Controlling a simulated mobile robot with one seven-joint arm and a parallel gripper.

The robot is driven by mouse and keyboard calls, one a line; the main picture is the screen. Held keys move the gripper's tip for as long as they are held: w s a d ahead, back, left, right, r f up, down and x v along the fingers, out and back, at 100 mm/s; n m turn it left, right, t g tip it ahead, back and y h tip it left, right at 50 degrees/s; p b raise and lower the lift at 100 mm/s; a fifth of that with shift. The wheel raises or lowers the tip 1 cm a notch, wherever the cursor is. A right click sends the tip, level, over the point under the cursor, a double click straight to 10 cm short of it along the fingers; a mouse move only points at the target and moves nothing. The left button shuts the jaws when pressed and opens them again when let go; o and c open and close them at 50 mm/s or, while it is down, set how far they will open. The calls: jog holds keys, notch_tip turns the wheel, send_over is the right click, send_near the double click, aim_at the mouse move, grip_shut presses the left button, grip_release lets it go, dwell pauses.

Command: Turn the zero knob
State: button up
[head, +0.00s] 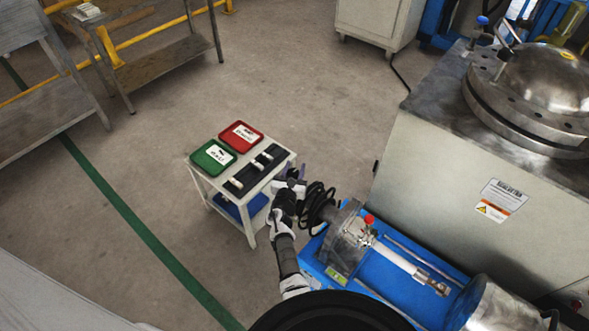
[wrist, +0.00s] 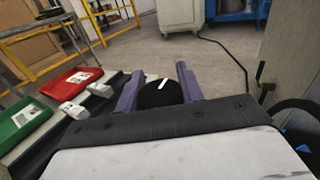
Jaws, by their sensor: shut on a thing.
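The zero knob (wrist: 153,96) is a round black knob with a short white line on it. In the wrist view it sits between the two purple fingers of my gripper (wrist: 158,74), one finger on each side. My gripper is shut on it. The white line slants slightly, its upper end to the right. In the head view my gripper (head: 291,183) is at the right edge of the small cart, beside the blue machine (head: 317,262). The knob cannot be made out there, as my gripper and arm hide it.
The small cart (head: 250,210) holds a red tray (head: 241,136), a green tray (head: 212,156) and a black strip with small white pieces. Black coiled hoses (head: 318,203) lie close to my gripper's right. A large grey cabinet (head: 425,190) stands further right. Floor beyond the cart is clear.

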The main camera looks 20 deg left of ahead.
jog(key=shift+m+h, duration=0.3)
jog(key=shift+h, duration=0.2)
jog(key=shift+m+h, duration=0.9)
jog(key=shift+h, duration=0.3)
jog(key=h, duration=0.1)
jog(key=m+h+b, duration=0.1)
jog(key=m+h, duration=0.1)
jog(key=h, duration=0.1)
jog(key=shift+d+f+g+b, duration=0.1)
jog(key=shift+d+g+b, duration=0.15)
jog(key=shift+g+b, duration=0.1)
jog(key=m+h+b, duration=0.1)
jog(key=m+g+h+b, duration=0.1)
jog(key=h, duration=0.1)
jog(key=m+g+h+b, duration=0.1)
jog(key=shift+d+m+h, duration=0.3)
jog(key=shift+s+d+m+g+h+b, duration=0.15)
jog(key=shift+d+m+g+h+b, duration=0.05)
jog(key=shift+m+g+h+b, duration=0.8)
jog(key=o, duration=1)
jog(key=shift+d, duration=0.1)
